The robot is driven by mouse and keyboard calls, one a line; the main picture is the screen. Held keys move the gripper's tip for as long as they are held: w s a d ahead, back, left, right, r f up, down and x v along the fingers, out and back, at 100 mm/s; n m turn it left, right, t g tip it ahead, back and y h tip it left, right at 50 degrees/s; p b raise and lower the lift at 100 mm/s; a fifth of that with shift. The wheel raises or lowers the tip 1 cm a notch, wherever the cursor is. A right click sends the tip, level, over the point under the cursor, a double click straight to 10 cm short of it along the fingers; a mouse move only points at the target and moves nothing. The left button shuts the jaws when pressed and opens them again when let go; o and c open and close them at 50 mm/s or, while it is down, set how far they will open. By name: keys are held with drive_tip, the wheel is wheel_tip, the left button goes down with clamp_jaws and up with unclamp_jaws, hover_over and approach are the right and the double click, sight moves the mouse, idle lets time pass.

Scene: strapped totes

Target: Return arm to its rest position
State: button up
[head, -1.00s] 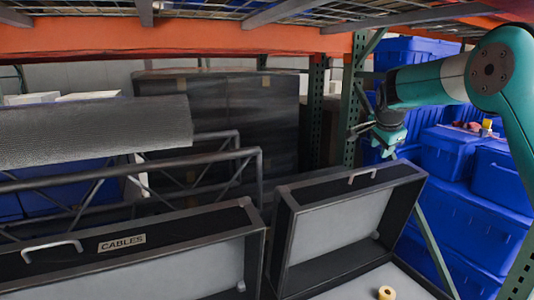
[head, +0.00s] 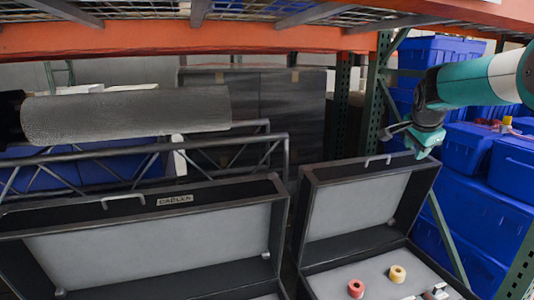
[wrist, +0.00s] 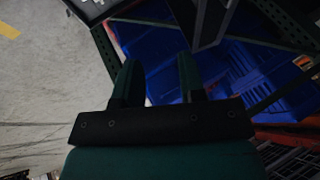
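My arm (head: 465,82), teal, white and black, reaches in from the right edge of the head view. My gripper (head: 408,138) hangs at its end, above the raised lid of the right-hand black case (head: 365,205), with no contact visible. In the wrist view my gripper (wrist: 157,66) has its two dark green fingers apart, with nothing between them. Blue totes and a rack post show beyond the fingers.
An open case labelled CABLES (head: 150,202) stands at left. A red roll (head: 356,288) and a yellow roll (head: 397,273) sit in the right case. Blue totes (head: 465,150) are stacked at right. Orange rack beams (head: 180,38) run overhead.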

drive_tip(key=s+a+n+g+y, duration=0.25)
drive_tip(key=s+a+n, duration=0.55)
drive_tip(key=s+a, duration=0.45)
drive_tip(key=s+a+n+g+y, duration=0.1)
drive_tip(key=s+a+n+y, duration=0.2)
drive_tip(key=s+a+n, duration=0.85)
drive_tip(key=s+a+f+n+g+y, duration=0.1)
drive_tip(key=s+f+n+g, duration=0.1)
drive_tip(key=s, duration=1.8)
drive_tip(key=shift+s+a+f+n, duration=0.2)
drive_tip(key=shift+f+n, duration=0.35)
drive_tip(key=shift+f, duration=0.2)
drive_tip(key=shift+g+y, duration=0.25)
